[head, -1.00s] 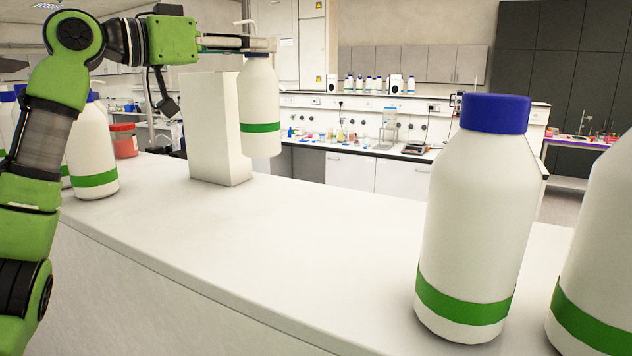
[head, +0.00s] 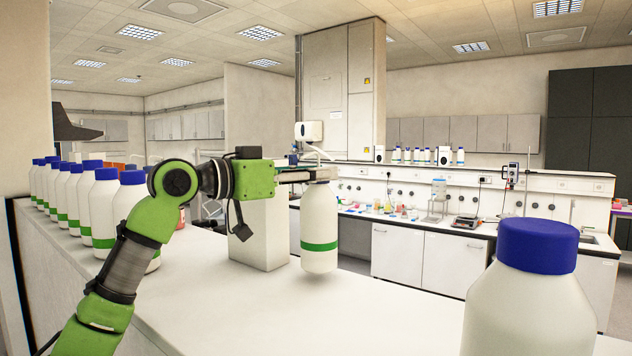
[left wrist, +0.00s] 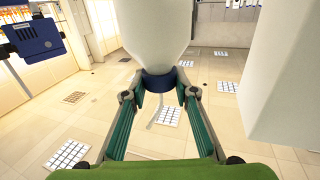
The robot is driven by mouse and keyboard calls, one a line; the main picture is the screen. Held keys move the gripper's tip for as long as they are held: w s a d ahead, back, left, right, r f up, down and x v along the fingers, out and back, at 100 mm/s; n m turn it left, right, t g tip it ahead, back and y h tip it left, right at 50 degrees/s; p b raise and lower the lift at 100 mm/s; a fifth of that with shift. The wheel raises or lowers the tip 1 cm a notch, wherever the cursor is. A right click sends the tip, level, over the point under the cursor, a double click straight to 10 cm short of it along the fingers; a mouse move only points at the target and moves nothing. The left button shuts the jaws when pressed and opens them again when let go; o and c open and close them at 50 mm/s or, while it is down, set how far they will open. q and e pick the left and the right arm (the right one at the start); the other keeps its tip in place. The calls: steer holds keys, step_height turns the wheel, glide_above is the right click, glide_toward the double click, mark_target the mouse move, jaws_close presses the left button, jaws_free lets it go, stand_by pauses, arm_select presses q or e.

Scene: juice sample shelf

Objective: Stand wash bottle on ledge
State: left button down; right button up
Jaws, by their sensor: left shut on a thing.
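The wash bottle (head: 320,222) is white with a green band and a thin nozzle at its top. It hangs upright from my left gripper (head: 318,175), which is shut on its neck. In the left wrist view the gripper (left wrist: 161,88) closes around the dark blue collar of the wash bottle (left wrist: 157,30). The bottle is over the white ledge (head: 235,310), just right of a white block. I cannot tell whether its base touches the ledge. My right gripper is not in view.
The white block (head: 260,235) stands close left of the bottle. A row of blue-capped bottles (head: 72,205) lines the left side. A large blue-capped bottle (head: 530,300) stands at front right. The ledge between is clear. A lab bench (head: 425,258) stands behind.

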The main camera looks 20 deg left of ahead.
arm_select(q)
steer(key=shift+f, duration=0.75)
steer(key=shift+a+f, duration=0.1)
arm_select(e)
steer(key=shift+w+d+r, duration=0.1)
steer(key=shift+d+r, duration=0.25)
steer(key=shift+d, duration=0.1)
arm_select(q)
steer(key=shift+f, duration=0.1)
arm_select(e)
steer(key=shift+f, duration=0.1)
arm_select(q)
steer(key=c, duration=2)
jaws_free()
steer(key=shift+f, duration=0.2)
steer(key=shift+c, duration=0.2)
steer(key=o, duration=0.4)
steer(key=shift+s+r, duration=0.1)
steer(key=shift+r, duration=0.1)
